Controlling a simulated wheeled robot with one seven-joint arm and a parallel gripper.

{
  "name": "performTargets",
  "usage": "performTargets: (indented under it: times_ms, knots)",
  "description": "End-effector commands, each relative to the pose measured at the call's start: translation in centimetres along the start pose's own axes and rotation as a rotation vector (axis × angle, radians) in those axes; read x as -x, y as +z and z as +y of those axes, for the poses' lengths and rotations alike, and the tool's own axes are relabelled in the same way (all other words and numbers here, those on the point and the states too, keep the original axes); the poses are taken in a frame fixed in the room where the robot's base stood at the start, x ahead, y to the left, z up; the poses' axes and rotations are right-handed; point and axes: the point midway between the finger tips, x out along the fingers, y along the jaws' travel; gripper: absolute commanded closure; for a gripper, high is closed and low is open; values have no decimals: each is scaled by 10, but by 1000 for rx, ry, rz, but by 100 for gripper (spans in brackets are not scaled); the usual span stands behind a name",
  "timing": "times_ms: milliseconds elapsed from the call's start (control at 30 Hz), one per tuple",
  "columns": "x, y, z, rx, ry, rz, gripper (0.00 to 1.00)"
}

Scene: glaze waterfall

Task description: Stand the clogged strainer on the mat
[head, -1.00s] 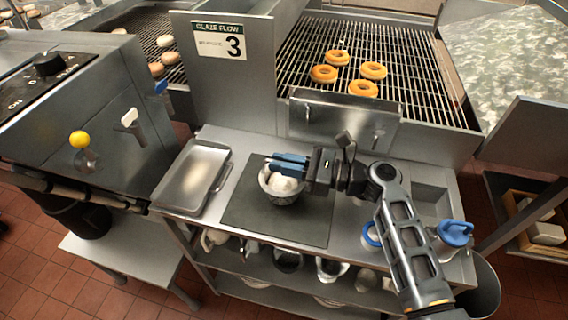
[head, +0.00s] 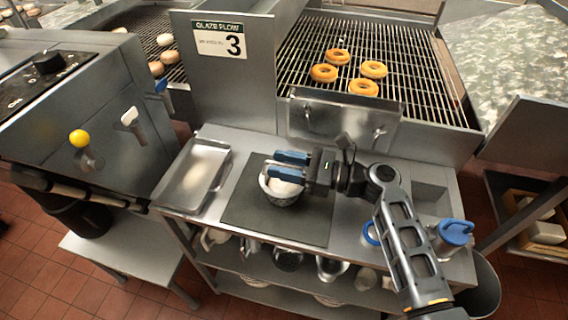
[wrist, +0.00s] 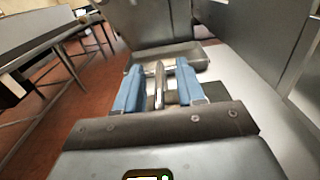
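The strainer (head: 281,196), a round metal bowl with a white mass inside, stands on the dark mat (head: 310,224) and looks upright in the head view. My gripper (head: 280,165) is directly over it, with its blue fingers spread apart. In the wrist view a thin metal strip, likely the strainer's handle, (wrist: 159,82) stands between the two fingers (wrist: 160,88) with a gap on each side. The fingers hide the strainer's far rim in the head view. Whether its base lies fully flat cannot be told.
A metal tray (head: 194,178) lies left of the mat. A blue-lidded jug (head: 453,236) stands at the right end of the counter. The glazing rack (head: 410,75) with several doughnuts is behind. Several vessels sit on the shelf below. The mat's front is clear.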

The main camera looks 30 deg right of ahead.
Motion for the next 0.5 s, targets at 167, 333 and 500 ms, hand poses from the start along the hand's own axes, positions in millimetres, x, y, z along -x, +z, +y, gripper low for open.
performTargets:
  times_ms: [167, 333, 500]
  knots:
    - [17, 1, -1, 1, -3, -1, 61]
    - [45, 1, 0, 0, -3, 0, 61]
    - [67, 1, 0, 1, -2, 0, 61]
